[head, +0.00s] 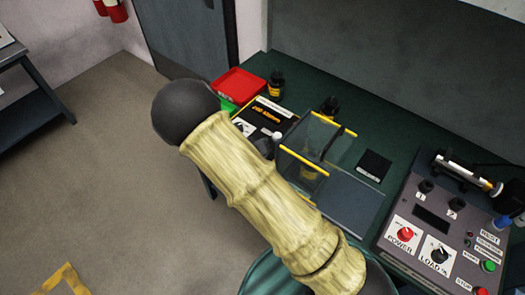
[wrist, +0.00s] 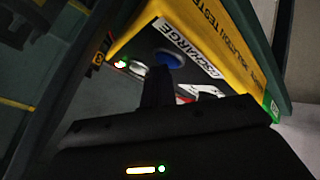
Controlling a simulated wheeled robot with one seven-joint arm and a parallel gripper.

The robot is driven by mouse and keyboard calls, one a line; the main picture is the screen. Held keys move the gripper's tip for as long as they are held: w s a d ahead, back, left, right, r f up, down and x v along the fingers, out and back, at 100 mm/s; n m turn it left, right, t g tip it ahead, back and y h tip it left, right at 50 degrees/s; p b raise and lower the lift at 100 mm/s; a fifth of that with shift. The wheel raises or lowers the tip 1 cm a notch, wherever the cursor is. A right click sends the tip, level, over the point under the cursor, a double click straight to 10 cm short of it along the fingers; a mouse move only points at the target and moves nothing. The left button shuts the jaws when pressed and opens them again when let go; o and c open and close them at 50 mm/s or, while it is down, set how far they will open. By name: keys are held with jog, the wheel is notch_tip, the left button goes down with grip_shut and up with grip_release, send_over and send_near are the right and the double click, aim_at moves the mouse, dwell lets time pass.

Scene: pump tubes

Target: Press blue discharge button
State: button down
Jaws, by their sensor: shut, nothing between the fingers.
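The blue discharge button (wrist: 169,58) shows in the wrist view as a round blue disc. It is set in a dark face of a yellow tester (wrist: 215,35), beside a white strip reading "DISCHARGE" (wrist: 188,47). My gripper (wrist: 160,75) is shut, with nothing held. Its dark fingertips are just below the button in the picture and overlap its lower edge. I cannot tell whether they touch it. In the head view I can make out neither the yellow tester nor my gripper; my arm covers part of the bench.
In the head view, a clear box with yellow edges (head: 303,155) stands on the green bench. A control panel (head: 430,262) with red, black and green controls sits at right. A red tray (head: 238,85) and dark bottle (head: 276,84) stand behind.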

dwell(0.5)
jog(key=shift+r+p, duration=0.95)
jog(key=shift+p, duration=0.25)
notch_tip(320, 180, up, 5)
jog(key=p, duration=0.5)
jog(key=shift+p, duration=0.3)
